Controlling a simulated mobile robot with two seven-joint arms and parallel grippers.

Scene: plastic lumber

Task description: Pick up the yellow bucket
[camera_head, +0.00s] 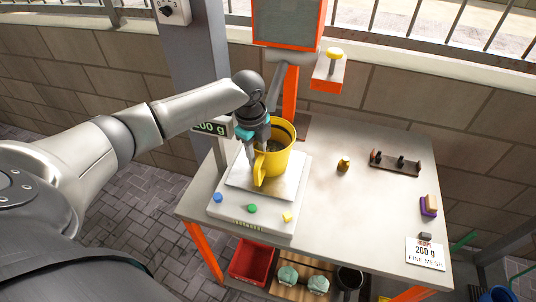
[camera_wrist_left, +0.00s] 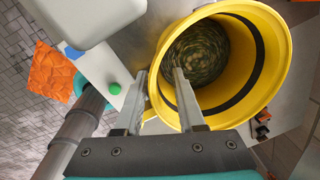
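The yellow bucket (camera_head: 279,160) stands on the plate of a white scale (camera_head: 232,212) at the left of the table. It has a dark band inside its rim and dark granular stuff at its bottom. My left gripper (camera_head: 255,158) points down at the bucket's left rim. In the left wrist view the bucket (camera_wrist_left: 262,85) fills the right side. The fingers of my left gripper (camera_wrist_left: 160,78) are apart there, one outside the wall and one over the opening, with the rim between them. My right gripper is not in view.
The scale has blue, green and yellow buttons in front. A red bin (camera_head: 250,262) sits below. The table's middle is clear.

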